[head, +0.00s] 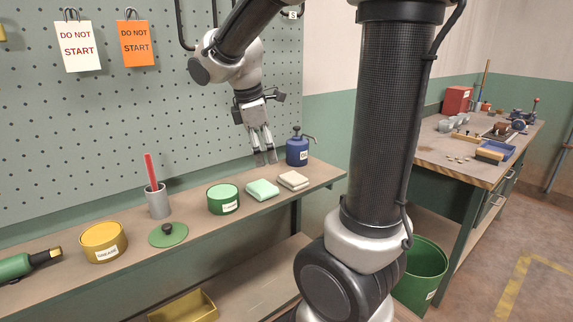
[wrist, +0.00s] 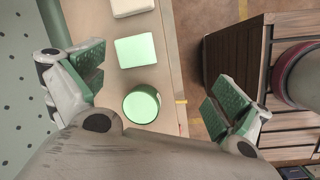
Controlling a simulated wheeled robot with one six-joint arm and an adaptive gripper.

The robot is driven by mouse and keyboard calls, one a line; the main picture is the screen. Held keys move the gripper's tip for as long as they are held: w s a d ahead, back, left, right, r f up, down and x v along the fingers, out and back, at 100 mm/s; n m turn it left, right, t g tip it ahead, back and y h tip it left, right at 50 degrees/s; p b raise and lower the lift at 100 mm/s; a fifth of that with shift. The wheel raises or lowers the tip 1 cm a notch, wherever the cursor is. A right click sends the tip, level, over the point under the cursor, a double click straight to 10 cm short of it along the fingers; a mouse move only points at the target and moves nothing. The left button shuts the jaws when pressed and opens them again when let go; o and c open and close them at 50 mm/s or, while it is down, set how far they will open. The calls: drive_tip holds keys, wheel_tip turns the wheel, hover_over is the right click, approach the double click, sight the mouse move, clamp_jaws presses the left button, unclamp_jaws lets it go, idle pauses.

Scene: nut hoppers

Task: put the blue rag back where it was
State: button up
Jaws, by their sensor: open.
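I see no rag that is plainly blue. A folded mint-green rag (head: 262,190) lies on the shelf, and it also shows in the wrist view (wrist: 137,50). A folded cream rag (head: 293,180) lies just right of it and shows at the top of the wrist view (wrist: 132,7). My gripper (head: 265,160) points down over the shelf, near the rags and left of the blue oil can. In the wrist view its fingers (wrist: 155,88) are wide apart with nothing between the pads. Its exact height above the shelf is hard to tell.
A green tin (head: 223,199), a green lid (head: 168,235), a grey cup (head: 158,203) with a red stick and a yellow tin (head: 104,242) stand left on the shelf (head: 325,175). A blue oil can (head: 297,150) stands right. A cluttered workbench (head: 455,165) is farther right.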

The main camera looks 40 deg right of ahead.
drive_tip(key=s+a+r+m+t+y, duration=0.1)
drive_tip(key=s+m+t+y, duration=0.2)
drive_tip(key=s+m, duration=0.9)
drive_tip(key=s, duration=0.4)
drive_tip(key=shift+s+a+r+m, duration=0.15)
drive_tip(key=shift+a+r+m, duration=0.05)
drive_tip(key=shift+r+m, duration=0.2)
